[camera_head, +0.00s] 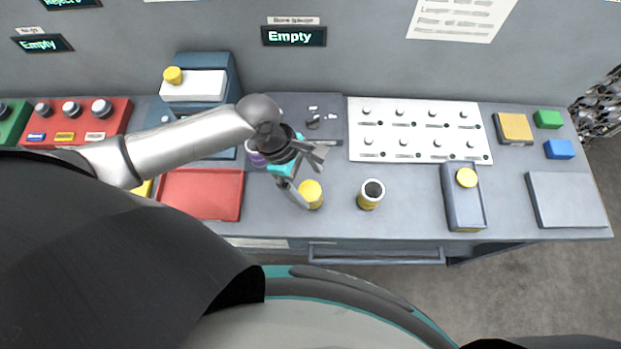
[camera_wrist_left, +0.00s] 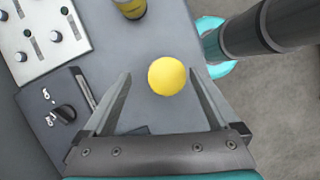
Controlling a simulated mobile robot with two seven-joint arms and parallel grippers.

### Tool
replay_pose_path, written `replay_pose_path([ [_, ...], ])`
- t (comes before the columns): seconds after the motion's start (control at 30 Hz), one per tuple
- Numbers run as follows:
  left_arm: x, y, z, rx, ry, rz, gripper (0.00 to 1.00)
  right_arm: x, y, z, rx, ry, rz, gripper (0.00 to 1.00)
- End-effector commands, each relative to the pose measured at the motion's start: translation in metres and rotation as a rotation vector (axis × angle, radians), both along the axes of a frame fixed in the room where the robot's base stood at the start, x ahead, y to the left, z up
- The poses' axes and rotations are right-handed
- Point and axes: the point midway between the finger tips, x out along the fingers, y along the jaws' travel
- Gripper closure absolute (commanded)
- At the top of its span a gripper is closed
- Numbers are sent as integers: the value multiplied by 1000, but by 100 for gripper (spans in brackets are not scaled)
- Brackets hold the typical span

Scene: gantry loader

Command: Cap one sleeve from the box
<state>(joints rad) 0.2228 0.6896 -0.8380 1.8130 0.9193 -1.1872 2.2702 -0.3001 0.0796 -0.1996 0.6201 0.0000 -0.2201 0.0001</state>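An open sleeve (camera_head: 371,194) stands upright on the bench, with a dark hollow top and yellow on its side. It shows partly at the top of the left wrist view (camera_wrist_left: 131,9). A yellow round-topped piece (camera_head: 311,194) is left of it, and shows as a yellow disc in the wrist view (camera_wrist_left: 167,76). I cannot tell whether it is a loose cap or a capped sleeve. My left gripper (camera_head: 311,175) is open, its fingers (camera_wrist_left: 160,76) on either side of this piece with gaps visible. A grey box (camera_head: 472,217) at right holds one yellow round piece (camera_head: 466,177). My right gripper is out of view.
A white panel with several knobs (camera_head: 420,130) lies behind the sleeve. A red tray (camera_head: 202,194) is at left. A grey pad (camera_head: 567,200) and blue (camera_head: 559,149) and green (camera_head: 547,119) blocks are at right. The bench between sleeve and grey box is clear.

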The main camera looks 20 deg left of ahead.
Motion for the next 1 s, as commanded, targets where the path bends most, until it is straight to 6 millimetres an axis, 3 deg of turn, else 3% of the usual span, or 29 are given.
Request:
replay_pose_path([
  [0.6,1,47,121,-7,-4,0,6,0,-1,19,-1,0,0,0],
  [0.8,1,53,137,-8,-4,1,6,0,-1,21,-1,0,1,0],
  [1.0,1,53,139,-9,-3,0,6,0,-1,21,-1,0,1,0],
])
